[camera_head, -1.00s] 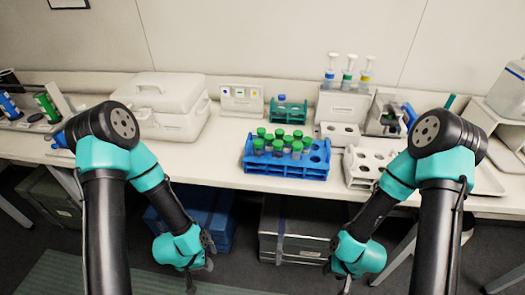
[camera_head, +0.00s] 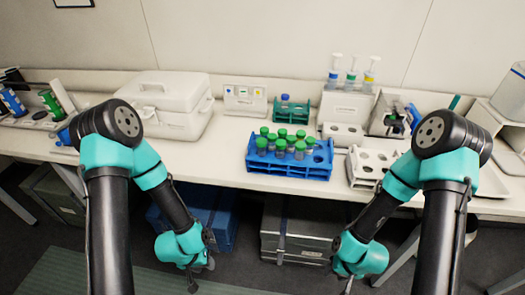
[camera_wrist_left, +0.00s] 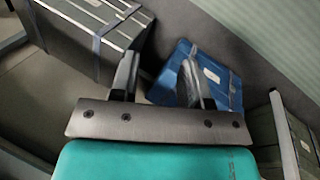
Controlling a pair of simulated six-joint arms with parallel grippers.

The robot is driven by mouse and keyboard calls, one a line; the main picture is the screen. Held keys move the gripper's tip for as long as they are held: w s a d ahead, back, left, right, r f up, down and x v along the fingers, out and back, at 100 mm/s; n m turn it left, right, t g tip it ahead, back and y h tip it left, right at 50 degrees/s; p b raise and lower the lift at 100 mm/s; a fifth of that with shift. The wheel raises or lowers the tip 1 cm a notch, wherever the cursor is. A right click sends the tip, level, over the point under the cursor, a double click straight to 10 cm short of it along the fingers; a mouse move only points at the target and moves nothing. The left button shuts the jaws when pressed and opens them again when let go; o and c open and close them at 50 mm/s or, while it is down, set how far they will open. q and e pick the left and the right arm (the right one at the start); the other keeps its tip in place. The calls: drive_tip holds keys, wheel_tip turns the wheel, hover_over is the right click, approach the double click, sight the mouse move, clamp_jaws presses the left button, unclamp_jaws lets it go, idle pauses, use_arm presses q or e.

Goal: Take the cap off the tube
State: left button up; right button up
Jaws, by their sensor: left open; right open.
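Several green-capped tubes (camera_head: 281,143) stand upright in a blue rack (camera_head: 290,168) near the middle of the table's front edge. A single blue-capped tube (camera_head: 285,99) stands in a small green rack (camera_head: 290,112) behind them. I cannot tell which tube is the task's one. My left gripper (camera_head: 192,284) hangs low in front of the table, below its top. In the left wrist view its fingers (camera_wrist_left: 158,78) are apart with nothing between them. My right gripper (camera_head: 348,286) also hangs low in front of the table, open, its tips partly cut off by the frame.
A white rack (camera_head: 366,170) stands right of the blue rack. A white cool box (camera_head: 165,105) is at the back left, and pump bottles (camera_head: 351,75) stand at the back. Grey (camera_head: 300,240) and blue (camera_head: 222,215) cases sit under the table. The table's front left is clear.

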idle(0.5)
use_arm(q)
drive_tip(key=shift+o, duration=0.6)
